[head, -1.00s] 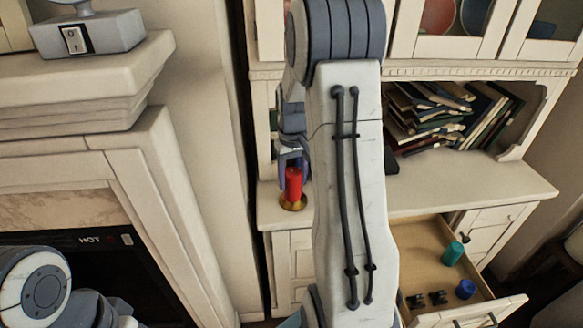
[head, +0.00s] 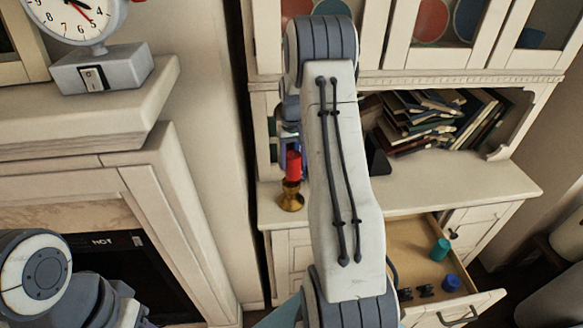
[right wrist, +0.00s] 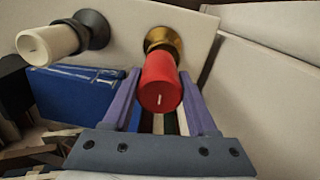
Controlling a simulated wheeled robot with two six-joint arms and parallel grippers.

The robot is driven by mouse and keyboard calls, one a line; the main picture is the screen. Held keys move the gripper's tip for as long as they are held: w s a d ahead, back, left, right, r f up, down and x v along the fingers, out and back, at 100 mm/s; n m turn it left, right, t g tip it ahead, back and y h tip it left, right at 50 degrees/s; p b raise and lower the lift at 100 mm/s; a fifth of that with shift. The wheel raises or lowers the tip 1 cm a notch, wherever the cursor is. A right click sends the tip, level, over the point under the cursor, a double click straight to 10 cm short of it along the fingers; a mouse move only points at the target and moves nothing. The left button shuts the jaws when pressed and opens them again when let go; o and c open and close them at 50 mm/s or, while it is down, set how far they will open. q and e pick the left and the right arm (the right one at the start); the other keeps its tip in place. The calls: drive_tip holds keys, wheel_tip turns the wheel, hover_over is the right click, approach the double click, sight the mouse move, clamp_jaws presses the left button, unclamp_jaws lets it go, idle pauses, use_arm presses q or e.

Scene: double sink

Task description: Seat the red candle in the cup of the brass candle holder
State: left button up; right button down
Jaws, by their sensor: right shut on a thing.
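The red candle (head: 293,165) is upright, directly above the brass candle holder (head: 291,198), which stands on the cabinet counter near its left end. The candle's lower end meets the top of the holder in the picture; I cannot tell whether it is inside the cup. My right gripper (head: 290,153) is shut on the candle, partly hidden behind my right arm. In the right wrist view the candle (right wrist: 160,85) is between the two fingers, wick end toward the camera, with the brass holder (right wrist: 163,42) behind it. My left gripper is not in view.
A white candle in a dark holder (right wrist: 90,30) stands beside the brass one. A blue book (right wrist: 75,95) and piled books (head: 430,118) are near. An open drawer (head: 410,245) holds small teal and blue items. A clock (head: 75,20) stands on the mantel.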

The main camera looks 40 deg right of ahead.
sight(291, 171)
drive_tip(key=shift+w+a+f, duration=0.1)
drive_tip(key=shift+w+f, duration=0.1)
drive_tip(key=shift+w, duration=0.1)
drive_tip(key=shift+f, duration=0.35)
drive_tip(key=shift+s+a+f+p, duration=0.15)
drive_tip(key=shift+f+p, duration=0.45)
drive_tip(key=shift+f, duration=1.2)
drive_tip(key=shift+c, duration=2.4)
unclamp_jaws()
drive_tip(key=shift+o, duration=1.4)
drive_tip(key=shift+f, duration=0.1)
drive_tip(key=shift+r, duration=0.2)
